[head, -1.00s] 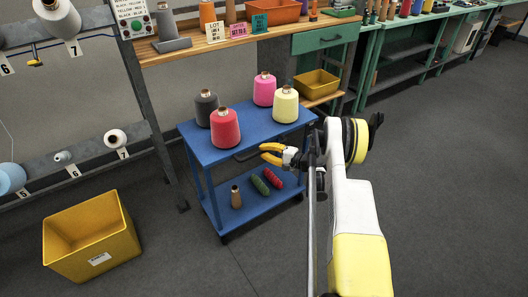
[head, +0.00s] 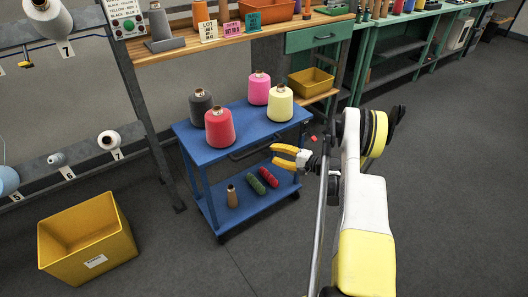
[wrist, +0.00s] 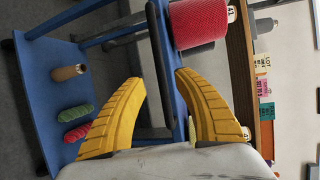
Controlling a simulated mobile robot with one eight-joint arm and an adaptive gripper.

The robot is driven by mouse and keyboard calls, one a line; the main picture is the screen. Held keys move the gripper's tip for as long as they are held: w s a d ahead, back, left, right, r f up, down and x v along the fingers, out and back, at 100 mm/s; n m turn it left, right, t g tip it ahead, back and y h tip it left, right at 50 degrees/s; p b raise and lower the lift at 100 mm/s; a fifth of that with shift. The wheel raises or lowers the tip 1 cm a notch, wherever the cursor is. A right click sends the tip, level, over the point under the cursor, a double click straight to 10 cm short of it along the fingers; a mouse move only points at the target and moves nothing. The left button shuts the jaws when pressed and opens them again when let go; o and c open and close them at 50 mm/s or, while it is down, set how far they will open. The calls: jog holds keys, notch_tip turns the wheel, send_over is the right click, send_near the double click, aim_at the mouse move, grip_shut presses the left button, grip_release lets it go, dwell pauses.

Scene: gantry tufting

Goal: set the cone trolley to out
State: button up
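The blue cone trolley (head: 243,140) stands in front of the wooden bench, its back side close to the bench. Its top shelf carries a grey cone (head: 201,107), a red cone (head: 219,128), a pink cone (head: 259,88) and a yellow cone (head: 280,103). A dark handle (head: 250,150) runs along its near side. My gripper (head: 277,157) is open and empty, just off this side near the handle's right end. In the wrist view, the yellow fingers (wrist: 160,82) are apart, with the trolley's edge and dark bar beyond them. Contact cannot be told.
The trolley's lower shelf holds a brown cone (head: 232,196) and green and red yarn bundles. A yellow bin (head: 88,240) stands on the floor at left. A yellow tray (head: 312,82) sits on the bench's low shelf. The grey floor in front and to the right is clear.

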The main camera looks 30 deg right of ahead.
jog(key=v, duration=0.3)
jog(key=shift+s+d, duration=0.15)
jog(key=shift+s, duration=0.2)
jog(key=shift+r, duration=0.1)
jog(key=w+a+r+n+g+h, duration=0.1)
jog(key=w+a+r+n+g, duration=0.1)
jog(key=a+r, duration=0.55)
jog(key=w+a+r+n+g, duration=0.25)
jog(key=a+r, duration=0.35)
jog(key=r, duration=0.3)
jog(key=s+a+r+n+g+h, duration=0.2)
jog(key=s+a+r+n+g, duration=0.1)
jog(key=s+a+r, duration=0.7)
jog(key=s+a+n+h, duration=0.2)
jog(key=s+a+n, duration=0.1)
jog(key=s, duration=0.7)
jog(key=s+a+r+n+h, duration=0.1)
jog(key=s+a+n, duration=0.2)
jog(key=s, duration=0.7)
jog(key=shift+s+a+h, duration=0.2)
jog(key=shift+a+h, duration=0.2)
jog(key=shift+a, duration=0.7)
